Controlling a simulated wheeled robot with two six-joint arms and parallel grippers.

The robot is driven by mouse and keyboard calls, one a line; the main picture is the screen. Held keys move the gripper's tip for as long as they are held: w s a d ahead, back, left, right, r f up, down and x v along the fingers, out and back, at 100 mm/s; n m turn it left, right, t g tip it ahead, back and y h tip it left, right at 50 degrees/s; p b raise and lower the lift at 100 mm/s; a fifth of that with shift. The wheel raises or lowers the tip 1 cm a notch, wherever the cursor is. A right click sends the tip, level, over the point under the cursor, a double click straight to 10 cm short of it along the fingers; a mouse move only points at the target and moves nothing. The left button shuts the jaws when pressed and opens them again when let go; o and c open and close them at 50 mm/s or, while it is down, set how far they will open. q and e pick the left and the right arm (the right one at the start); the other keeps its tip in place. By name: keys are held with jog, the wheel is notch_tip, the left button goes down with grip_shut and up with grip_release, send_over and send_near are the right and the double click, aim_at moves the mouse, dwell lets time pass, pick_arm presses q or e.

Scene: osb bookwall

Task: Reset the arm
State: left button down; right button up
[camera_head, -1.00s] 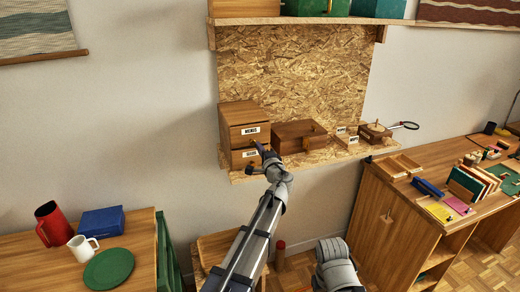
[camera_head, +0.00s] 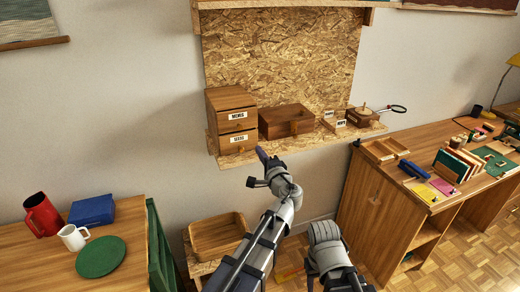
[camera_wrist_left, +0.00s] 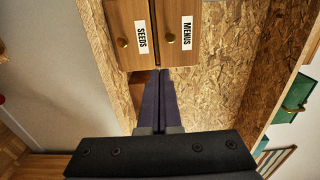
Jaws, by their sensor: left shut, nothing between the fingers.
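My left gripper (camera_head: 260,153) is shut and empty. Its arm reaches up from the bottom, and the fingertips are below and right of the small wooden drawer cabinet (camera_head: 230,101), near the shelf's front edge. In the left wrist view its dark fingers (camera_wrist_left: 160,75) lie together, pointing at the cabinet. The cabinet has a drawer marked MENUS (camera_wrist_left: 182,12) and one marked SEEDS (camera_wrist_left: 130,45), each with a round knob; both look shut. My right arm shows only as a grey link at the bottom; its gripper is out of view.
The OSB shelf (camera_head: 240,157) also carries a brown wooden box (camera_head: 286,120) and a small box with a magnifying glass (camera_head: 392,108). A table at left holds a red jug (camera_head: 42,214), white mug and green plate (camera_head: 101,257). A desk (camera_head: 347,205) stands at right.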

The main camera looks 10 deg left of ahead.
pick_arm(q)
jog(key=s+d+f+n+g+h, duration=0.25)
jog(key=s+f+n+g, duration=0.55)
jog(key=s+f, duration=0.75)
jog(key=s+d+f+g+h, duration=0.3)
jog(key=s+d, duration=0.1)
jog(key=s, duration=0.2)
jog(key=s+d+f+g+h, duration=0.3)
jog(key=s+d+g, duration=0.1)
jog(key=s, duration=0.3)
jog(key=shift+s+d+f+m, duration=0.15)
jog(key=shift+s+d+m, duration=0.15)
jog(key=shift+d, duration=0.25)
